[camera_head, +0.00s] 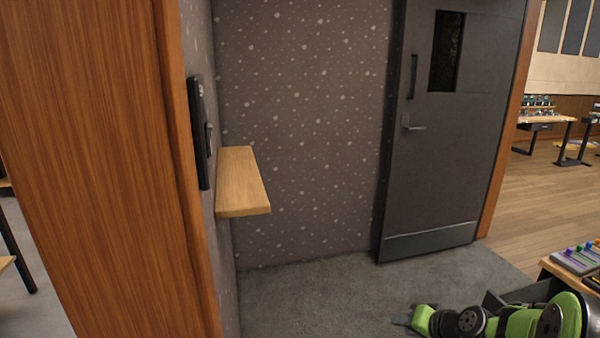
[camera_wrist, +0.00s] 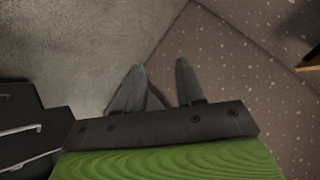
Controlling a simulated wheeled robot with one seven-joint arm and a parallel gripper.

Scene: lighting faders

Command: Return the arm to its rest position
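My arm lies low in the bottom right of the head view, its green and black links stretched over the grey carpet. My gripper (camera_head: 402,320) is at its left end, close above the floor in the picture and apart from the walls and door. In the wrist view my gripper (camera_wrist: 160,65) shows two dark fingers standing apart with nothing between them. Carpet and speckled wall show beyond the fingertips. A dark panel (camera_head: 195,132) hangs on the left wall in the head view, seen nearly edge-on, so its controls cannot be made out.
A wooden shelf (camera_head: 240,182) juts from the left wall. A grey door (camera_head: 440,160) with a handle stands at the back. A wooden wall end (camera_head: 100,150) fills the left. A table with coloured items (camera_head: 580,255) is at the right. The carpet (camera_head: 330,290) in the middle is clear.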

